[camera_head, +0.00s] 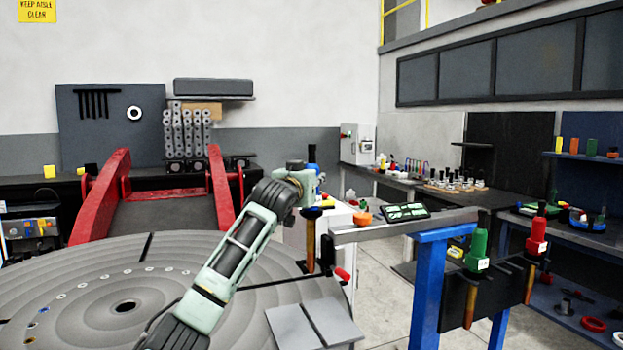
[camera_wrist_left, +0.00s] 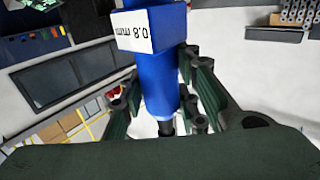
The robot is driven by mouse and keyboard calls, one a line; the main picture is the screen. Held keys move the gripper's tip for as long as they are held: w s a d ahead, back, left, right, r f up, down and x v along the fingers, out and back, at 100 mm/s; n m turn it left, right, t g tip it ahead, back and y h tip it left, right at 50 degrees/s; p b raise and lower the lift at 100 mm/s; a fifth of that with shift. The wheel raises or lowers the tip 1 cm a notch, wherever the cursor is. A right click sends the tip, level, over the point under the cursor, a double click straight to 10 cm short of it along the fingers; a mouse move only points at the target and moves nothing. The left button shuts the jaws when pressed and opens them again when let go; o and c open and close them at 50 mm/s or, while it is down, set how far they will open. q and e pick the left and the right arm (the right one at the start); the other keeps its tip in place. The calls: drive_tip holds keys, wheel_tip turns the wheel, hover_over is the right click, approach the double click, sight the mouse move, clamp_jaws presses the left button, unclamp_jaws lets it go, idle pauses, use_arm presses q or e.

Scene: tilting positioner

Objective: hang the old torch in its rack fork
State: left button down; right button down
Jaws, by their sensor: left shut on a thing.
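A blue torch (camera_head: 312,154) with a brownish lower tube (camera_head: 310,238) is upright above the near right edge of the round table. In the left wrist view the blue torch (camera_wrist_left: 160,85) carries a white label reading 0.8 mm. My left gripper (camera_head: 312,190) is shut on it, with fingers (camera_wrist_left: 196,95) on the torch body. A green torch (camera_head: 478,252) and a red torch (camera_head: 537,238) hang upright, tubes down, on a dark rack (camera_head: 508,278) to the right. I cannot make out an empty fork clearly. My right gripper is not in view.
The round slotted table (camera_head: 70,285) fills the lower left, with grey plates (camera_head: 315,325) at its edge.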

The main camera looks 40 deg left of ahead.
sight(315, 216)
use_arm(q)
drive_tip(key=shift+f+b, duration=3.4)
drive_tip(key=shift+f, duration=1.3)
drive_tip(key=shift+s, duration=0.1)
drive_tip(key=shift+s+d+f+b, duration=0.1)
drive_tip(key=shift+s+d+b, duration=0.25)
drive_tip(key=shift+d, duration=0.3)
drive_tip(key=shift+s+d+b, duration=0.25)
drive_tip(key=shift+d+b, duration=0.1)
drive_tip(key=shift+d, duration=0.3)
drive_tip(key=s+d+b, duration=0.1)
drive_tip(key=s+d, duration=0.3)
drive_tip(key=d, duration=0.2)
drive_tip(key=shift+d+b, duration=0.4)
